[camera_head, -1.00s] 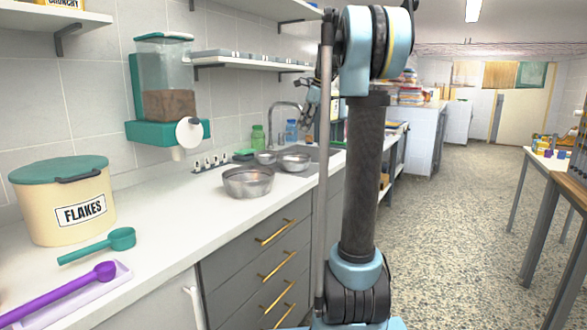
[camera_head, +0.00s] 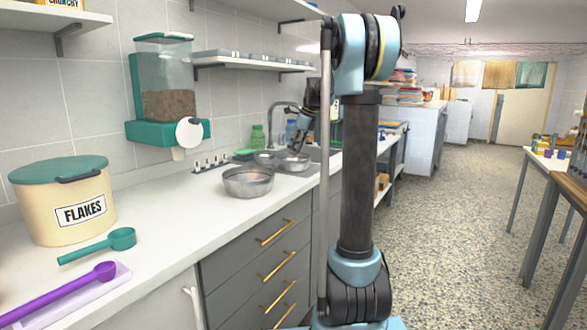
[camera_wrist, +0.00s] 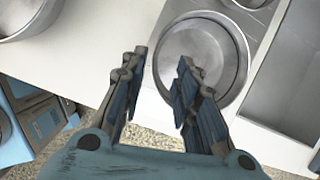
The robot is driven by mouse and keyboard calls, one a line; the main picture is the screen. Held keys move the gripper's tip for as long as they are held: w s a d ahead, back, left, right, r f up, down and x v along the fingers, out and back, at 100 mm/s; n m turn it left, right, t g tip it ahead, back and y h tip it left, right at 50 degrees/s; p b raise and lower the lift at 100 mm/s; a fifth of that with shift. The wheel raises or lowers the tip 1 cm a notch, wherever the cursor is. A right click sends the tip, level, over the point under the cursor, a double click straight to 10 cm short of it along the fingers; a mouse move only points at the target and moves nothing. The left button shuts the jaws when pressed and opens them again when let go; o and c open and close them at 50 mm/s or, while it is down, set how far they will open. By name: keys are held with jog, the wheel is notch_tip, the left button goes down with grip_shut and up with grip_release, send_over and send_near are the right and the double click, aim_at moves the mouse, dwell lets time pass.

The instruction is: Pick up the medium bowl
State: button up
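Three metal bowls stand on the counter. The medium bowl (camera_head: 294,162) is beside the sink, right of the small bowl (camera_head: 265,157) and behind the large bowl (camera_head: 248,182). My gripper (camera_head: 297,146) is just above the medium bowl in the head view. In the wrist view my gripper (camera_wrist: 162,60) is open and empty. The near-left rim of the medium bowl (camera_wrist: 205,55) appears between the fingers, with one finger over the bowl and the other over the counter. I cannot tell whether either finger touches it. Parts of the large bowl (camera_wrist: 22,12) and small bowl (camera_wrist: 250,3) show too.
The sink (camera_wrist: 290,85) lies right of the medium bowl. A faucet (camera_head: 280,108) and a green bottle (camera_head: 257,136) stand behind. A shelf (camera_head: 250,62) hangs above the counter. A flakes bin (camera_head: 62,200) and scoops are at the left. The aisle floor at right is clear.

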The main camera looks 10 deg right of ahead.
aim_at(287, 164)
jog(key=shift+s+x, duration=0.15)
jog(key=shift+x, duration=1.2)
jog(key=shift+s+x, duration=0.1)
jog(key=shift+x, duration=1.25)
jog(key=shift+a, duration=0.2)
jog(key=shift+c, duration=0.6)
grip_shut()
